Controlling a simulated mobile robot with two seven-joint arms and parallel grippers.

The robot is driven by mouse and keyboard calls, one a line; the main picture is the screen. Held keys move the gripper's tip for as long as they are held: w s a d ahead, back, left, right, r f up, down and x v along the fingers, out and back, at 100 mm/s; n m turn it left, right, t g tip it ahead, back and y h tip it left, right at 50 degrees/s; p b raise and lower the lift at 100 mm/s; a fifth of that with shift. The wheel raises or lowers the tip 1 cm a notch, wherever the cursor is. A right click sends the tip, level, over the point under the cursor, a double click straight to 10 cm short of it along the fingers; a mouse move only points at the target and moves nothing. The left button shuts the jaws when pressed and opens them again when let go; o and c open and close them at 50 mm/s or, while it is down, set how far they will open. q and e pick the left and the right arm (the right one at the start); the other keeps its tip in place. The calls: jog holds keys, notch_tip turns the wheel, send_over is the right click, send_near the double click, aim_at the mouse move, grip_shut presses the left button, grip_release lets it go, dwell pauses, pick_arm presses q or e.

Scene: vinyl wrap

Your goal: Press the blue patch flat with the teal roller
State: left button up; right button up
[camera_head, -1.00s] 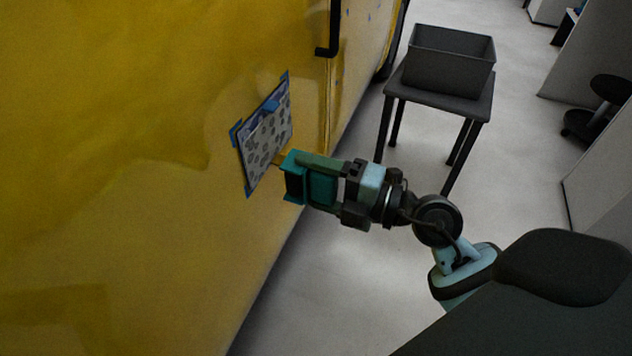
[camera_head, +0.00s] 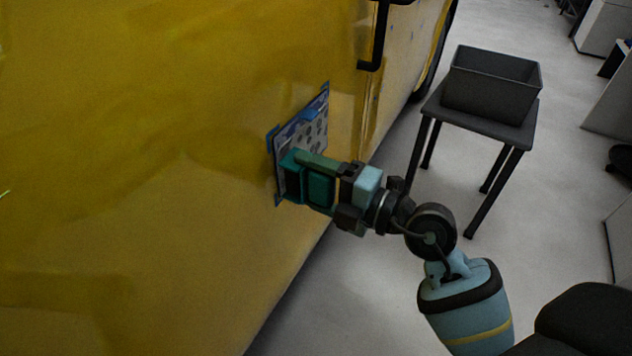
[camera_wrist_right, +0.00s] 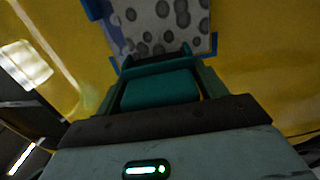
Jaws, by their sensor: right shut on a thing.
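The patch (camera_head: 313,128) is a grey-white sheet with dark grey spots and blue pieces at its corners, lying against the yellow vehicle side. It also shows at the top of the right wrist view (camera_wrist_right: 160,14). My right gripper (camera_head: 318,184) is shut on the teal roller (camera_head: 292,178), which is in front of the patch's lower part and hides some of it. In the right wrist view the roller (camera_wrist_right: 160,90) lies just below the patch's near edge. I cannot tell whether it touches the patch. My left gripper is not in view.
The yellow vehicle side (camera_head: 150,200) fills the left, with a black handle (camera_head: 378,40) above and right of the patch. A dark table (camera_head: 480,122) bearing a grey bin (camera_head: 490,88) stands at the right. Grey floor (camera_head: 380,290) lies clear between.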

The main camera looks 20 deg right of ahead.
dwell(0.3)
jog(key=shift+w+a, duration=0.1)
jog(key=shift+w+a+p, duration=0.25)
jog(key=shift+w+p, duration=0.05)
jog(key=shift+p, duration=0.05)
jog(key=shift+w+a, duration=0.1)
jog(key=shift+w, duration=0.1)
dwell(0.4)
jog(key=shift+w+d, duration=0.2)
jog(key=shift+d, duration=0.05)
jog(key=shift+w+d+p, duration=0.3)
jog(key=shift+w+d, duration=0.1)
jog(key=shift+d, duration=0.25)
